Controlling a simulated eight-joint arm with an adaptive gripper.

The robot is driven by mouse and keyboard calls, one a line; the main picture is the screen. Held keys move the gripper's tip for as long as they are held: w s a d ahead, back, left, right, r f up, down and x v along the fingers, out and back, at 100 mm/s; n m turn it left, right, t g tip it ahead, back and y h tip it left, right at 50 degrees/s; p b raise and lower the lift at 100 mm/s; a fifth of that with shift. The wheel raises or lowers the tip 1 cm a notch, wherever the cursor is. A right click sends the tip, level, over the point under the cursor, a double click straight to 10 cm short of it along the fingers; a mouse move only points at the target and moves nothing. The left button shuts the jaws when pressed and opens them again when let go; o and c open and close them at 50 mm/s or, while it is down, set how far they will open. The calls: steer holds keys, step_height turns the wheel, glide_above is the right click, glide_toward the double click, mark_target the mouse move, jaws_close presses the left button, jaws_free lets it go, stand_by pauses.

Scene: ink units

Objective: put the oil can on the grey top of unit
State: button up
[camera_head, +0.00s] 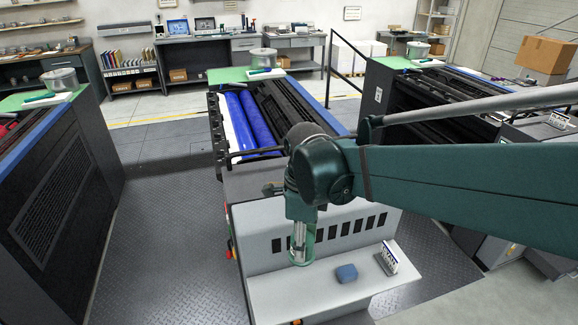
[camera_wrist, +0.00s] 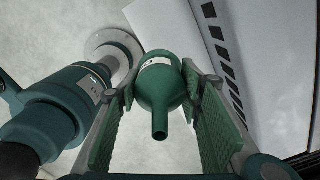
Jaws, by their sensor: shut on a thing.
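My gripper (camera_head: 300,256) hangs over the left part of a pale grey ledge (camera_head: 285,297) at the front of the middle unit. In the wrist view its two green padded fingers (camera_wrist: 160,105) are shut on the oil can (camera_wrist: 160,88), a rounded green body with a pale label and a narrow spout towards the camera. In the head view the can is hard to tell from the green fingers. Whether its base touches the ledge cannot be told.
A blue block-like item (camera_head: 346,273) and a small upright rack (camera_head: 388,258) occupy the ledge to the right of my gripper. A slotted grey panel (camera_head: 345,230) rises behind. Blue rollers (camera_head: 250,120) lie farther back. Other dark units stand on both sides.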

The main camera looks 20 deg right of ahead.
step_height(320, 180, up, 13)
steer(key=shift+r, duration=0.2)
steer(key=shift+w+d+r, duration=0.1)
steer(key=shift+w+r, duration=0.1)
steer(key=w+d+r+m+p, duration=0.1)
steer(key=w+d+p, duration=0.5)
steer(key=w, duration=0.3)
steer(key=w+d+m+p, duration=0.1)
steer(key=w+d+p, duration=0.4)
steer(key=w, duration=0.3)
steer(key=w+d+f+m+p, duration=0.1)
steer(key=w+d+f+p, duration=0.2)
steer(key=w+d+f, duration=0.2)
steer(key=shift+w+d+f, duration=0.15)
steer(key=shift+d+f, duration=0.15)
steer(key=shift+f, duration=0.4)
steer(key=shift+f, duration=2.9)
